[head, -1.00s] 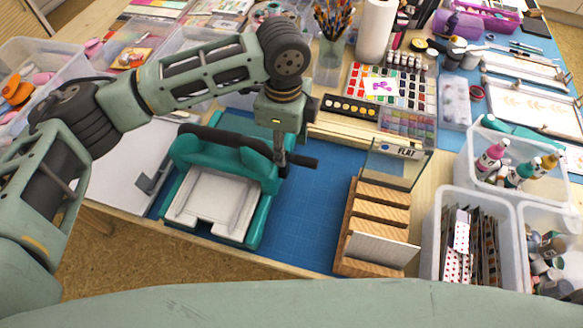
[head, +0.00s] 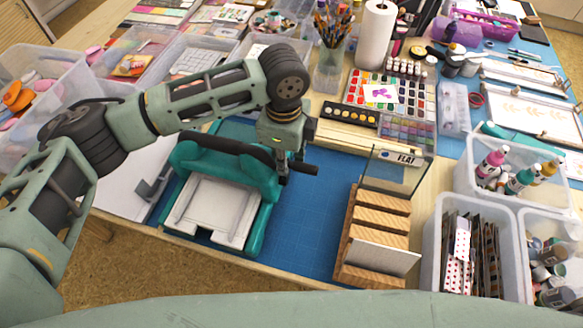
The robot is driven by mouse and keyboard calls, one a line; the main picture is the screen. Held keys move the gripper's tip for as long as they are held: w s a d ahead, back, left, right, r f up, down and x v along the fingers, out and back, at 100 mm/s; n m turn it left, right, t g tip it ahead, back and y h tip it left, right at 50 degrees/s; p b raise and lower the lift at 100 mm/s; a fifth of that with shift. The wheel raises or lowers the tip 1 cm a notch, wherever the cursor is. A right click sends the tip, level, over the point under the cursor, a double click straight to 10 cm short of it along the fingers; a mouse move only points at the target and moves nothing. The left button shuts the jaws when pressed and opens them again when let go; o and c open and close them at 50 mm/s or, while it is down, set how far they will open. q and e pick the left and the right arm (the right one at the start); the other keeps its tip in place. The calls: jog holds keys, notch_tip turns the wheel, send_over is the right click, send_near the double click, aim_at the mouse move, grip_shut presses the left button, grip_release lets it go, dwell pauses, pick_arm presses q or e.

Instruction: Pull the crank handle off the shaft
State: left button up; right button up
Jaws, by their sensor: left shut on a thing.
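The teal press (head: 188,153) stands on the blue mat, with a white bed (head: 210,205) in front and a long black bar (head: 222,145) across its top. The crank handle's black grip (head: 303,169) sticks out to the right at the press's right side. My left gripper (head: 283,168) points down from above at the inner end of this grip and is shut on the crank handle. Its fingertips are small and partly hidden, as is the shaft behind them. My right gripper is not in view.
A wooden slotted rack (head: 380,210) with a FLAT sign stands to the right. Clear bins (head: 440,262) are beyond it. Paint palettes (head: 395,95) and a brush jar (head: 330,62) lie behind. Bare blue mat (head: 312,215) is free between press and rack.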

pick_arm(q)
grip_shut()
jog(key=shift+s+d, duration=0.25)
jog(key=shift+d, duration=0.25)
jog(key=shift+s+d+p, duration=0.15)
jog(key=shift+d+p, duration=0.2)
jog(key=shift+d, duration=0.3)
jog(key=shift+d, duration=0.1)
notch_tip(320, 180, up, 6)
jog(key=p, duration=0.6)
jog(key=shift+r+p, duration=0.1)
jog(key=shift+p, duration=0.25)
